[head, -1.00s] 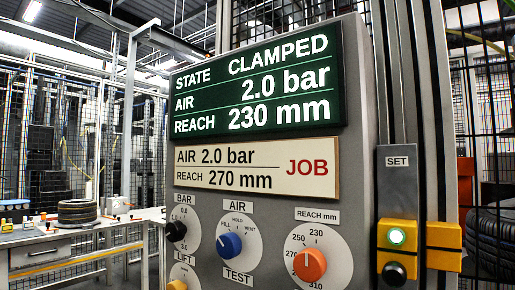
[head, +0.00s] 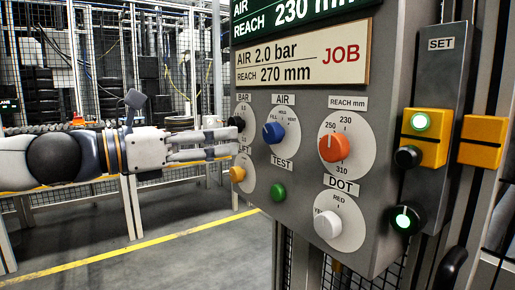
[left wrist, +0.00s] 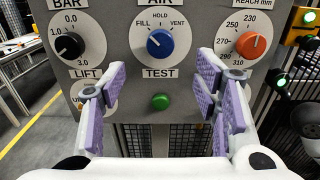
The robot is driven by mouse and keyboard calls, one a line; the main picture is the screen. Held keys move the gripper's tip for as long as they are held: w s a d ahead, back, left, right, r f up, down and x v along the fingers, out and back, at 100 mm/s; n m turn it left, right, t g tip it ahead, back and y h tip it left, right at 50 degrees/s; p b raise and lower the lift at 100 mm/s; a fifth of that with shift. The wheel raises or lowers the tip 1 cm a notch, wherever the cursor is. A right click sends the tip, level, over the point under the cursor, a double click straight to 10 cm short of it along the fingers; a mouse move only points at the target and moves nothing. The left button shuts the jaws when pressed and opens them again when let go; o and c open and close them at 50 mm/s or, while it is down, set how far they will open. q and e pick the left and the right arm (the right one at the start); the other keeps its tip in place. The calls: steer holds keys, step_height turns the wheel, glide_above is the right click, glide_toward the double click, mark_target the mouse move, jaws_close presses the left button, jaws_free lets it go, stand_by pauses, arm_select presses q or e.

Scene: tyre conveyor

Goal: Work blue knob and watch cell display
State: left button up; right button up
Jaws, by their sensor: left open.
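The blue knob (head: 273,132) is on the grey panel under the AIR label. In the left wrist view the blue knob (left wrist: 160,44) has its white mark pointing up-left, towards FILL. The cell display (head: 300,10) is green and cut off at the top; its REACH line reads 230 mm. My left gripper (head: 236,143) comes in from the left, its fingertips near the panel's left edge, left of the blue knob. In the left wrist view my open left gripper (left wrist: 163,85) has its purple pads spread below the blue knob, with nothing between them. My right gripper is not in view.
A JOB plate (head: 300,60) reads AIR 2.0 bar, REACH 270 mm.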

mark_target(268, 135)
arm_select(q)
steer(key=x, duration=1.1)
steer(key=shift+w+d+f+b, duration=0.1)
steer(key=shift+d+f+b, duration=0.05)
steer(key=shift+f+b, duration=0.25)
steer(key=c, duration=1.1)
